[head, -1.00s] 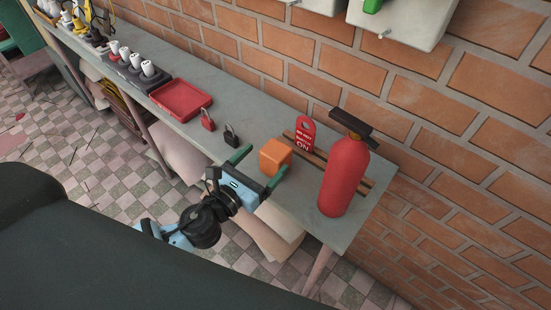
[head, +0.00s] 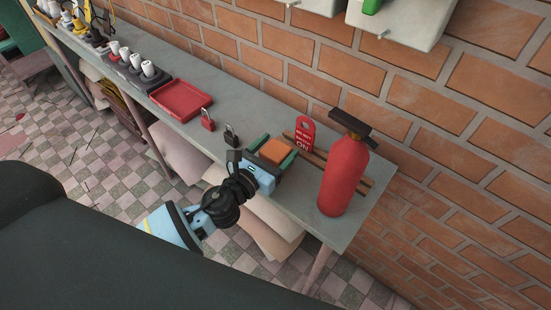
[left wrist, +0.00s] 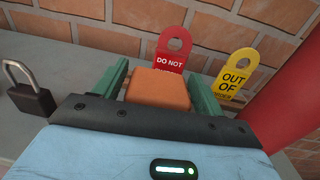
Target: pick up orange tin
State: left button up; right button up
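The orange tin (head: 274,151) is a box-like block on the grey bench, left of the red fire extinguisher. My left gripper (head: 279,151) reaches over the bench edge, with one green finger on each side of the tin. In the left wrist view the tin (left wrist: 158,88) sits between the two fingers (left wrist: 158,82), very close to both. I cannot tell whether the fingers press on it. The gripper body hides the tin's near lower part. My right gripper is not in view.
The fire extinguisher (head: 344,175) stands close right of the gripper. A red tag (head: 304,133) is behind, and a yellow tag (left wrist: 235,75) shows in the wrist view. A black padlock (head: 231,137), a red padlock (head: 208,120) and a red tray (head: 181,98) lie left. The brick wall is behind.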

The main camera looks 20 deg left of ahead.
pick_arm(q)
jog(key=c, duration=0.8)
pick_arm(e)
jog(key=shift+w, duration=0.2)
pick_arm(q)
jog(key=shift+r, duration=0.15)
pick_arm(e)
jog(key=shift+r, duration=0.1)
